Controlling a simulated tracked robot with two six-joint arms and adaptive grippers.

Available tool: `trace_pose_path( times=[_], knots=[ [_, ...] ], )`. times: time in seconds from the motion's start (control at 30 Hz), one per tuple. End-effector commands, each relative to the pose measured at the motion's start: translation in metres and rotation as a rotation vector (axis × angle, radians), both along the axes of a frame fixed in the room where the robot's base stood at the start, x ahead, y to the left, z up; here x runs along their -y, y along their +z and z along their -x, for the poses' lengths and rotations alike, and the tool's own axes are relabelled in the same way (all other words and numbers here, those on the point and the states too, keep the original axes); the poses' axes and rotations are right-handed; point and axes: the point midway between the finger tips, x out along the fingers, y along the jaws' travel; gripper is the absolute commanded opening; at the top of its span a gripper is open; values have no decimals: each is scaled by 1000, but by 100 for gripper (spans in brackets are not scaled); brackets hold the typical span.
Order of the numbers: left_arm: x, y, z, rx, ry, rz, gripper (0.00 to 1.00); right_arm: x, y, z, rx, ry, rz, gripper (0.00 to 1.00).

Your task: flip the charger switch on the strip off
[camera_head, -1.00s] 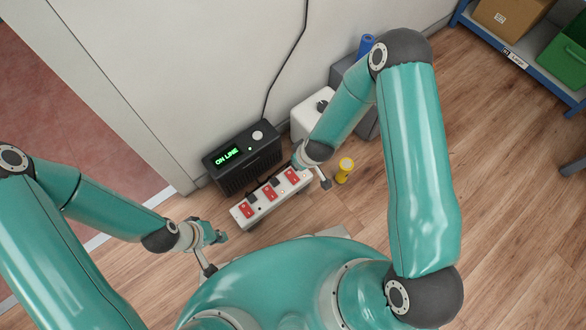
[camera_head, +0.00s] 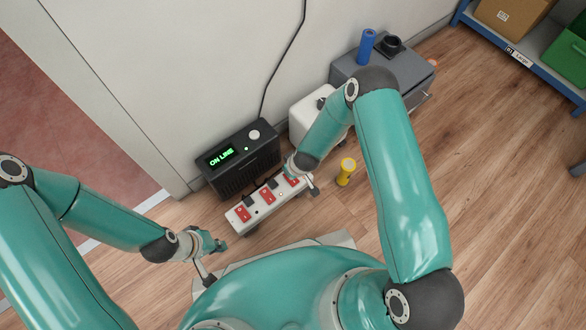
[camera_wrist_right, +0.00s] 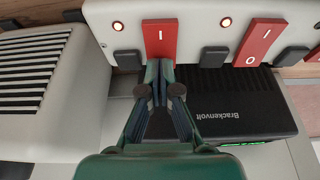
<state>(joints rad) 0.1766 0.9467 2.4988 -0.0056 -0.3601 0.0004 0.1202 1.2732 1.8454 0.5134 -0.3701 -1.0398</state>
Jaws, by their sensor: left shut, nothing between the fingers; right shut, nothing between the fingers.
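The white power strip (camera_head: 254,208) lies on the floor in front of the black "ON LINE" box. It carries red rocker switches, such as the left one (camera_head: 243,214) and the middle one (camera_head: 267,196). My right gripper (camera_wrist_right: 160,66) is shut and empty, its tips at the lower part of a red rocker (camera_wrist_right: 160,36) marked "I"; whether they touch cannot be told. Another rocker (camera_wrist_right: 261,42) shows "I" and "O". Lit indicators sit beside both. No charger label is readable. In the head view the right wrist covers the strip's right end. My left gripper (camera_head: 218,246) is shut, left of the strip.
The black box (camera_head: 240,160) stands against the wall behind the strip. A white container (camera_head: 308,115), a grey cabinet (camera_head: 395,75) and a yellow cylinder (camera_head: 346,172) are to the right. A blue cylinder (camera_head: 366,46) stands on the cabinet.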

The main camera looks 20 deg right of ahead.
Motion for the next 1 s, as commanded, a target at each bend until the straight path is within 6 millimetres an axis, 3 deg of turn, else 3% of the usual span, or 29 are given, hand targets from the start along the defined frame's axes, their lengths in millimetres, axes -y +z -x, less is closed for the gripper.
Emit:
trace_pose_path(
  times=[0.7,1.0],
  knots=[
    [0,-2,0,0,0,0,0,-1,-8,-1,-1,1,1,0],
    [0,-1,0,0,0,0,0,2,-7,9,-5,1,0,0]
  ],
)
